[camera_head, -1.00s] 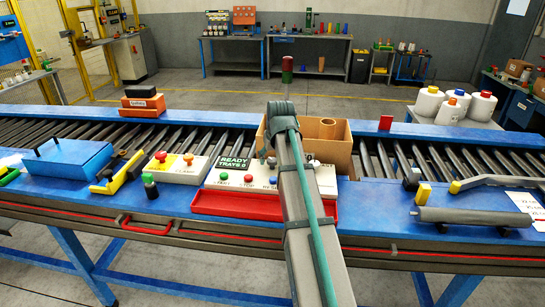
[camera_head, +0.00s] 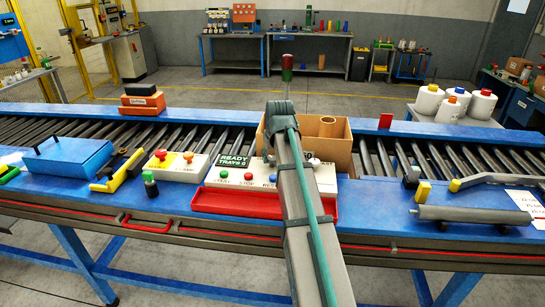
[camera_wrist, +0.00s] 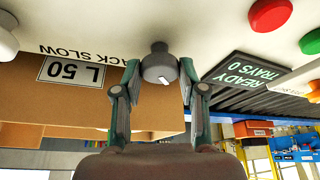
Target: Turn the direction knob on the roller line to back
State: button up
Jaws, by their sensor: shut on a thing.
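The direction knob (camera_wrist: 158,62) is a grey round knob with a white mark on the pale control panel (camera_wrist: 225,22). In the wrist view, which is upside down, the mark points to the lower right. My gripper (camera_wrist: 160,68) has its two fingers on either side of the knob, shut on it. Panel lettering beside it reads "ACK SLOW", with the rest hidden by a finger. In the head view my arm hides the knob and the gripper's fingertips; the panel (camera_head: 325,180) shows on both sides of the arm.
A "READY TRAYS 0" display (camera_wrist: 247,80) and red (camera_wrist: 270,14) and green (camera_wrist: 312,42) buttons are close to the gripper. A cardboard box (camera_head: 335,150) stands behind the panel on the rollers. A red tray (camera_head: 225,203) lies in front.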

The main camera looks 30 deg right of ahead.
jog(key=m+h, duration=0.1)
jog(key=m, duration=0.3)
jog(key=shift+w+a+m+g+h, duration=0.1)
jog(key=shift+a+m+g+h, duration=0.05)
jog(key=shift+m+g+h, duration=0.2)
jog(key=m+g+h, duration=0.1)
jog(key=m, duration=0.3)
jog(key=shift+w+m, duration=0.15)
jog(key=shift+m, duration=0.1)
jog(key=m+g, duration=0.1)
jog(key=m, duration=0.1)
jog(key=m+g+h+b, duration=0.1)
jog(key=m, duration=0.1)
jog(key=shift+w+m, duration=0.1)
jog(key=shift+m, duration=0.2)
jog(key=shift+m+g+b, duration=0.6)
jog(key=shift+m+g, duration=0.15)
jog(key=shift+m, duration=1.25)
jog(key=o, duration=1.1)
jog(key=shift+a+r, duration=0.1)
jog(key=shift+r, duration=0.05)
